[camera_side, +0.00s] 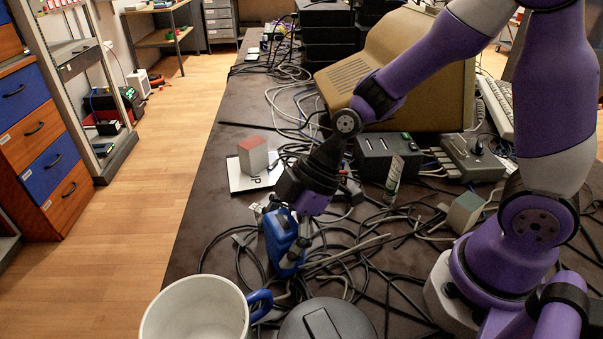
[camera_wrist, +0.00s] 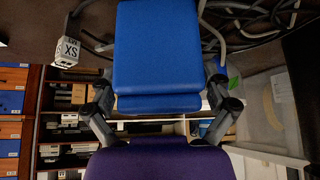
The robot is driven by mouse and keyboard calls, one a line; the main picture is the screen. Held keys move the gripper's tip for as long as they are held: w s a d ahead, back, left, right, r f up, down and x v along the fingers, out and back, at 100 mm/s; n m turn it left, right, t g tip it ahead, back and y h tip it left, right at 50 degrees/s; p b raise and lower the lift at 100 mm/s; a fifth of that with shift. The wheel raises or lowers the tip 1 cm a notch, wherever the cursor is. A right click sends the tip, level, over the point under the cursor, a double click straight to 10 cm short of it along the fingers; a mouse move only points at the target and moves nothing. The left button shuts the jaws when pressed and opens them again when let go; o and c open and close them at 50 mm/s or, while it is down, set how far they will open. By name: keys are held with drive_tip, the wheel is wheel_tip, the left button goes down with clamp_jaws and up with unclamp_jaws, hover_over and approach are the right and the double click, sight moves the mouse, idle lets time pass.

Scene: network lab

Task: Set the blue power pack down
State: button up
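The blue power pack (camera_side: 283,238) is an upright, slightly tilted block at the left part of the dark table, among cables. My gripper (camera_side: 299,232) reaches down to it from the upper right, with a finger along its right side. In the wrist view the pack's blue face (camera_wrist: 158,50) fills the space between the two fingers of my gripper (camera_wrist: 163,92), which close on its sides. The pack's lower end is near the tabletop; cables and the finger make it unclear whether it touches.
A white mug (camera_side: 195,312) with a blue handle and a dark round object (camera_side: 327,322) stand in front. A red-topped block (camera_side: 253,156) sits on a white sheet (camera_side: 237,181) behind. Cables (camera_side: 365,245) cover much of the table; its left strip (camera_side: 208,215) is clearer. A beige monitor (camera_side: 420,75) stands behind.

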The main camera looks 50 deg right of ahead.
drive_tip(key=shift+r, duration=0.1)
idle(0.3)
drive_tip(key=s+d+r+m+t+h, duration=0.3)
drive_tip(key=s+d+r+m+h, duration=0.3)
drive_tip(key=d+r+m, duration=0.6)
drive_tip(key=shift+s+d+r+m, duration=0.15)
drive_tip(key=shift+s+d+m, duration=0.35)
drive_tip(key=shift+d+m, duration=0.25)
